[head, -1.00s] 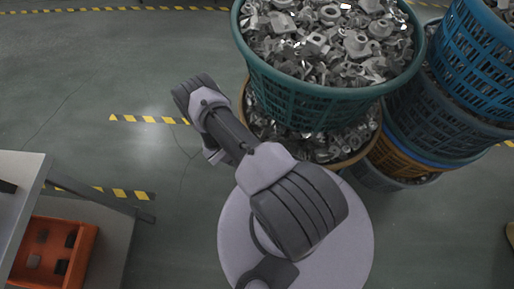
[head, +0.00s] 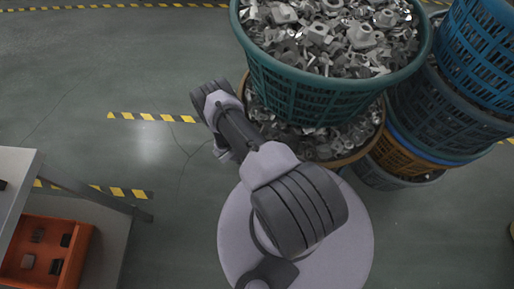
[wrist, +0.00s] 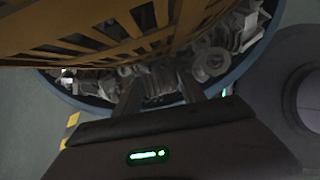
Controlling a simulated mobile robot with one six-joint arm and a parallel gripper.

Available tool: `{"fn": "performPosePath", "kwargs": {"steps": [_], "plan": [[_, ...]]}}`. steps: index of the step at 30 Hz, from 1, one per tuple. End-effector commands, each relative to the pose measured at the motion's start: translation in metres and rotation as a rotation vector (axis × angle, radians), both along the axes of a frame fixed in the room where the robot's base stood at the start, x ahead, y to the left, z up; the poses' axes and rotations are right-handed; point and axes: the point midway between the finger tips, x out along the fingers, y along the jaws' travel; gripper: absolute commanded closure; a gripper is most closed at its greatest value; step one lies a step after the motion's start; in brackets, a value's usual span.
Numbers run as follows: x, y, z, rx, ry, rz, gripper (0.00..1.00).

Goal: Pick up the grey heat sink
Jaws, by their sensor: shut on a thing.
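In the wrist view my gripper (wrist: 162,92) reaches into a blue-rimmed basket (wrist: 262,48) full of grey metal parts. Its two dark fingers stand apart with a grey ribbed piece, which looks like the grey heat sink (wrist: 158,84), between them. The gripper is shut on it. The piece is dim and partly covered by the fingers, and other parts lie close around it. In the head view the fingers and the heat sink cannot be made out; my arm points up and left beside the stacked baskets.
An orange basket (wrist: 100,35) hangs close over my gripper in the wrist view. In the head view a green basket (head: 310,88) of metal parts tops one stack, with blue baskets (head: 480,60) at right. An orange tray (head: 82,262) is at lower left. Open floor lies left of my arm.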

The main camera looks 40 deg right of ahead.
Motion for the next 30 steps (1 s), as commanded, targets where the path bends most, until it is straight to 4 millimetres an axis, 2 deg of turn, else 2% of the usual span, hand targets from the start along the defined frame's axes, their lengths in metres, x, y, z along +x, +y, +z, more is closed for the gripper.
{"fn": "performPosePath", "kwargs": {"steps": [8, 13, 20, 27, 30], "plan": [[0.0, 0.0, 0.003, 0.0, 0.0, 0.0, 0.94], [0.002, 0.003, 0.019, 0.0, 0.0, 0.002, 0.94], [0.016, 0.056, 0.016, 0.0, -0.001, 0.006, 0.94], [0.037, 0.126, 0.015, 0.0, -0.003, 0.005, 0.94], [0.043, 0.15, 0.014, 0.001, -0.002, 0.005, 0.94]]}}
